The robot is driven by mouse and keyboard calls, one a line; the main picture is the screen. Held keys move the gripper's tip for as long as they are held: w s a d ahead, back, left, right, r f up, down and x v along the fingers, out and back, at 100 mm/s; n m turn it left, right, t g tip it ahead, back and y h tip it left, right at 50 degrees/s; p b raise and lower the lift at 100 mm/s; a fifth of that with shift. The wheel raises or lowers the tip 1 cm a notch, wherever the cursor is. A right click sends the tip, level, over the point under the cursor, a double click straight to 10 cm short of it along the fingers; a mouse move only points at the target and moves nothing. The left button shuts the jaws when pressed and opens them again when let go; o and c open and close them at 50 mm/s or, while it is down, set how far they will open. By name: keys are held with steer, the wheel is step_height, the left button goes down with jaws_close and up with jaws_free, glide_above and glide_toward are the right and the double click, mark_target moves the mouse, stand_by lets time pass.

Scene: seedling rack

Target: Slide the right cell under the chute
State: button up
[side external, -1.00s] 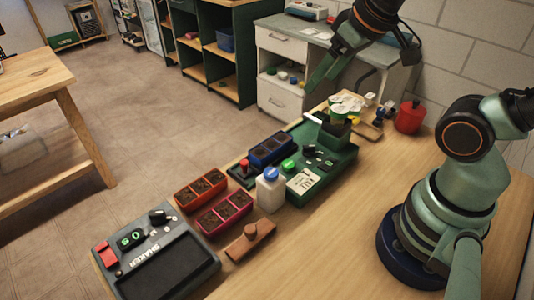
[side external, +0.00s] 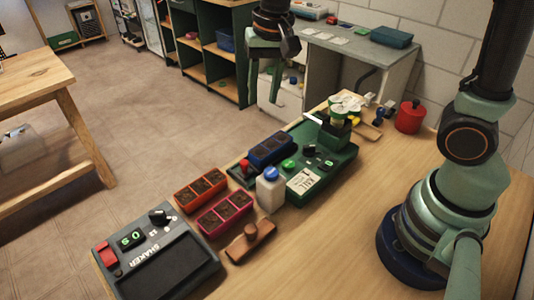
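A blue tray (side external: 287,144) with dark soil in its cells sits at the left back of the green machine (side external: 345,163), beside its panel. A dark green upright block (side external: 334,131), probably the chute, stands at the machine's far end, to the right of the tray and apart from it; its lower opening cannot be made out. A red knob (side external: 245,164) stands by the tray's left end. My gripper (side external: 262,100) hangs in the air above and behind the tray, fingers downward and apart, with nothing between them.
A white bottle with blue cap (side external: 270,190) stands close in front of the machine. Red-orange (side external: 200,188) and pink-red (side external: 224,213) soil trays, a wooden tamper (side external: 250,243) and a shaker (side external: 157,262) lie to the left. A red pot (side external: 410,117) stands at right. The table's front middle is clear.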

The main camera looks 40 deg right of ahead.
mark_target(244, 162)
steer(key=w+a+f+m, duration=0.1)
steer(key=f, duration=0.4)
steer(key=a+f+g, duration=0.1)
steer(key=f, duration=0.5)
steer(key=w+a+f+m, duration=0.1)
steer(key=a+f, duration=0.1)
steer(key=f, duration=0.4)
steer(key=shift+w+f+m+g, duration=0.2)
steer(key=shift+w+m+g, duration=0.1)
steer(key=shift+w, duration=0.05)
jaws_close()
steer(key=shift+r, duration=0.1)
stand_by(0.7)
